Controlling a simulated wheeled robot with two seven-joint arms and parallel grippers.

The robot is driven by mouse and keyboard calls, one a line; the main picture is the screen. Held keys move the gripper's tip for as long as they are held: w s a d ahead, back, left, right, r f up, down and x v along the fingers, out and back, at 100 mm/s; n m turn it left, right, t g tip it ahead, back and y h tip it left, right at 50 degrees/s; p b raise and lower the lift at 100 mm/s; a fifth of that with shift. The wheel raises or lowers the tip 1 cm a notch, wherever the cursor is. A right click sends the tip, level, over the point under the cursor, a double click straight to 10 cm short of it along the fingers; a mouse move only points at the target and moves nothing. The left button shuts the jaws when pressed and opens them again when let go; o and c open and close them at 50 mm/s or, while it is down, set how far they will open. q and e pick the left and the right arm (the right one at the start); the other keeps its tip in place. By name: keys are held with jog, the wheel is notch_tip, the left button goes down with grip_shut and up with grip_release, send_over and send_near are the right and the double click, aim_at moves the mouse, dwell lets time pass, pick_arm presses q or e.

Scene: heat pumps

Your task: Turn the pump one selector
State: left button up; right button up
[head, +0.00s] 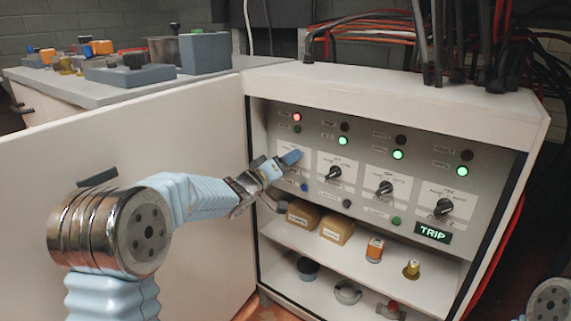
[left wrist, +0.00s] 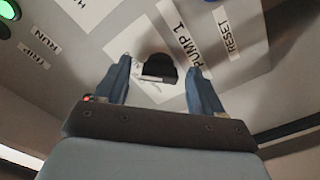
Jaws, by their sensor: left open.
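The pump one selector (left wrist: 158,70) is a black knob on a white plate, beside a "PUMP 1" label (left wrist: 187,38). My left gripper (head: 289,160) is at the leftmost selector position on the grey panel and hides that knob in the head view. In the left wrist view its two blue fingers stand apart, one on each side of the knob. A gap shows on both sides, and I cannot tell whether either finger touches it. My right gripper is out of view; only part of my right arm shows at the lower right.
Three other selectors, including the neighbouring one (head: 334,173), line the panel to the right. A red lamp (head: 297,117) is lit above the first column. A green "TRIP" sign (head: 433,233) glows. The open cabinet door (head: 130,150) stands left; shelves below hold boxes (head: 337,229).

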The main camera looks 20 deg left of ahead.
pick_arm(q)
jog(key=shift+c, duration=0.3)
jog(key=c, duration=1)
jog(key=shift+n+p, duration=3.25)
jog(key=shift+n, duration=1.15)
